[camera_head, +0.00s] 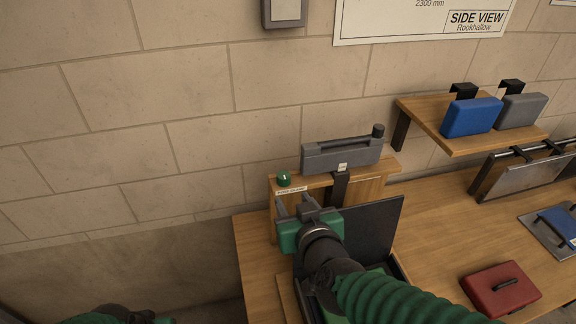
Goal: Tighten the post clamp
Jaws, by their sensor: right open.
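A small green knob (284,178) sits on top of the wooden stand at the left end, with a white label (290,190) just below it; the label's print is too small to read surely. A grey clamp-like block (342,155) with a dark knob at its right end rests on the stand beside it. Which part is the post clamp I cannot tell for sure. My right gripper (294,203) is open and empty, its two grey fingers pointing up toward the stand just below the green knob. My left gripper (135,315) is only partly in view at the bottom left, away from the bench.
The wooden bench (440,240) runs to the right. A dark panel (375,228) stands right of my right gripper. A red case (500,288) lies farther right. A shelf (425,118) holds a blue case (471,117) and a grey case (522,109). A tiled wall stands behind.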

